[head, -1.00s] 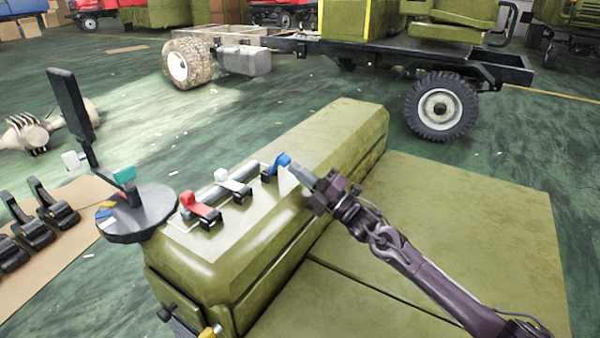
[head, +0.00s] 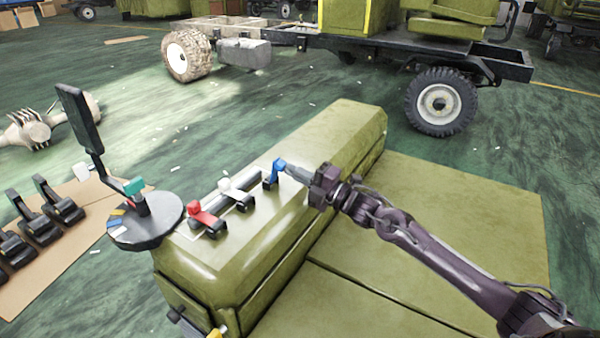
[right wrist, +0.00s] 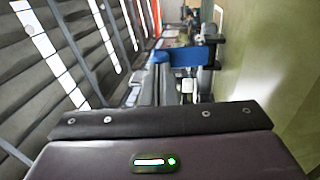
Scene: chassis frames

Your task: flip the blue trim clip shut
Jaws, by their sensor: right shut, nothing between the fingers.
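The blue trim clip (head: 274,174) sits on the top of the olive box (head: 330,140), at the far end of a row of clips. Its blue lever stands up at an angle and does not lie flat. My right gripper (head: 287,170) is shut and empty, with its fingertips right at the blue lever's right side; I cannot tell if they touch. In the right wrist view the blue lever (right wrist: 190,57) lies just beyond the fingertips. My left gripper is not in view.
A white clip (head: 236,190) and a red clip (head: 205,215) stand nearer along the row, beside a grey bar. A round black stand (head: 150,222) with an upright dark panel (head: 80,118) is at the left. Olive flat panels (head: 460,210) lie right of the box.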

